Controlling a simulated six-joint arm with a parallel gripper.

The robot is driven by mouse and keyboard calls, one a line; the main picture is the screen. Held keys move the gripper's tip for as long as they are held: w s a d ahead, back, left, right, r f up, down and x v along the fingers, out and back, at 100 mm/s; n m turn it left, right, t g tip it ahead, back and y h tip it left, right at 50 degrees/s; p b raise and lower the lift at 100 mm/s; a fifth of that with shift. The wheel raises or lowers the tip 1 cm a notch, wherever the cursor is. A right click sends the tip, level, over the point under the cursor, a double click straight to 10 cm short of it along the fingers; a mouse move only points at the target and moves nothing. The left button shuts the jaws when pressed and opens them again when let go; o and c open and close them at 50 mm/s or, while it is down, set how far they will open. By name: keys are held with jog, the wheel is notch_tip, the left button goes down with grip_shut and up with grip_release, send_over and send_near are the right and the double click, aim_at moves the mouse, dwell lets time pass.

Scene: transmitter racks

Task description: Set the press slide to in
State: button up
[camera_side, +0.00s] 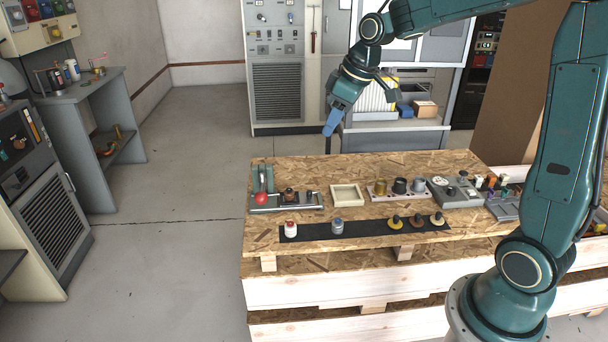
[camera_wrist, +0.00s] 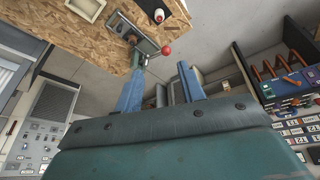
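The press stands at the left end of the wooden table, with a grey base rail (camera_side: 312,203), green uprights (camera_side: 262,178) and a red ball handle (camera_side: 261,199). A small dark brown knob (camera_side: 290,192) sits on the rail right of the uprights and looks like the slide. In the wrist view the red ball (camera_wrist: 167,50) and the grey base (camera_wrist: 147,44) show beyond the fingers. My gripper (camera_wrist: 159,85) is open and empty, its two blue fingers apart. In the side view my gripper (camera_side: 329,140) hangs above the table's back edge, behind and right of the press, touching nothing visible.
A cream tray (camera_side: 346,196) stands right of the press, then a row of pots (camera_side: 400,186) and a grey control box (camera_side: 455,190). Racks stand behind.

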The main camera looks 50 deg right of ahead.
jog(key=w+d+f+n, duration=0.1)
jog(key=w+d+f, duration=0.7)
jog(key=f, duration=0.1)
jog(key=n+y, duration=0.2)
send_near(310, 191)
jog(key=a+v, duration=0.1)
jog(key=v, duration=0.3)
jog(key=shift+w+d+r, duration=0.1)
jog(key=shift+d+r, duration=0.25)
jog(key=shift+f, duration=0.1)
jog(key=shift+g, duration=0.3)
jog(key=shift+x, duration=6.75)
jog(key=shift+w+d, duration=0.1)
jog(key=shift+d, duration=0.05)
jog(key=shift+c, duration=0.2)
grip_shut()
